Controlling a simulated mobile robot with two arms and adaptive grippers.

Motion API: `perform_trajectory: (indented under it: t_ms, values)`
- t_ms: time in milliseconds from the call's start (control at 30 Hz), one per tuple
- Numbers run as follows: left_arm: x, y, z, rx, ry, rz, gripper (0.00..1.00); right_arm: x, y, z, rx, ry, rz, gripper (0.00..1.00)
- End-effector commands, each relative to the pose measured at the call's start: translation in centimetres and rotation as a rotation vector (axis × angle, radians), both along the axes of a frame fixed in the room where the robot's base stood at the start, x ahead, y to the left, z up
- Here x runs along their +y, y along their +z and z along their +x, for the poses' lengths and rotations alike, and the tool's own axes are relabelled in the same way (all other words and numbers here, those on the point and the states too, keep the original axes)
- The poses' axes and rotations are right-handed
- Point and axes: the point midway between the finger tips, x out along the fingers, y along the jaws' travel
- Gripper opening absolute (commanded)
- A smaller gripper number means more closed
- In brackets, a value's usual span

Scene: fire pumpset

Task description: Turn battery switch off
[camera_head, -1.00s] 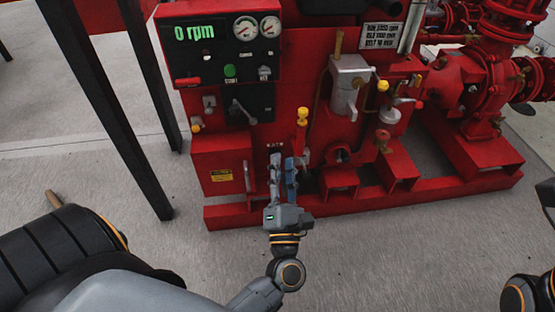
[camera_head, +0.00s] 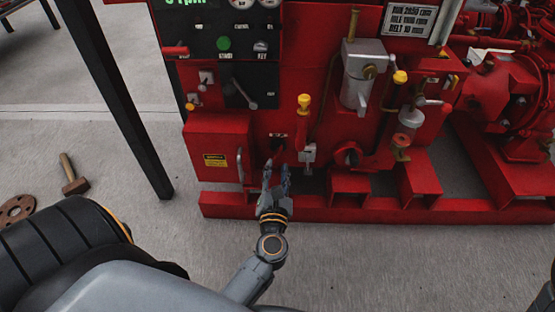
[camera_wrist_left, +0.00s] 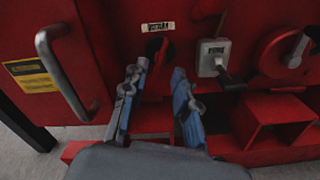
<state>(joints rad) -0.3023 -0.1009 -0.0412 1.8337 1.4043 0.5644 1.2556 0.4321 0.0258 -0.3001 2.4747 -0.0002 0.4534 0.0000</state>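A small dark red switch (camera_head: 276,147) sits low on the red pumpset front, under a small label; I cannot read the label. In the left wrist view this switch (camera_wrist_left: 155,47) shows just beyond my fingertips. To its right are a grey box with a dark lever (camera_wrist_left: 213,58) and a round red part with a handle (camera_wrist_left: 289,50). I cannot tell for certain which one is the battery switch. My left gripper (camera_head: 276,168) is in front of and slightly below the labelled switch. Its fingers (camera_wrist_left: 159,70) are apart, with nothing between them. My right gripper is out of view.
A red cabinet with a handle (camera_wrist_left: 66,75) stands close on the left of my fingers. The red base rail (camera_head: 330,210) runs along the floor below. A yellow-topped lever (camera_head: 303,105) is above right. A hammer (camera_head: 73,178) lies on the floor at left.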

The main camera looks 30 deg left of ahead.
Motion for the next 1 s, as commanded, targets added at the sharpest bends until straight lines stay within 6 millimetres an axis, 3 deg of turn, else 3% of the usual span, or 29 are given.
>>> perform_trajectory:
  t_ms: [100,300,667,833,1000]
  values:
    - [1.2,-0.1,2.0,-0.002,0.001,0.003,0.29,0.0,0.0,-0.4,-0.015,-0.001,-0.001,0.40]
    - [2.3,-0.1,3.8,0.000,0.001,0.002,0.29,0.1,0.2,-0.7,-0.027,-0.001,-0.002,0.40]
    - [2.7,0.0,4.3,0.001,0.000,0.002,0.29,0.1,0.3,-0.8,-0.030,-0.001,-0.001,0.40]
    - [2.6,0.0,4.3,0.001,0.000,0.002,0.00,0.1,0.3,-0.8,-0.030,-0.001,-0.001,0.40]
    - [2.6,0.0,4.3,0.002,0.000,0.003,0.00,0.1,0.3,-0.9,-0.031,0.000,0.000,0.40]
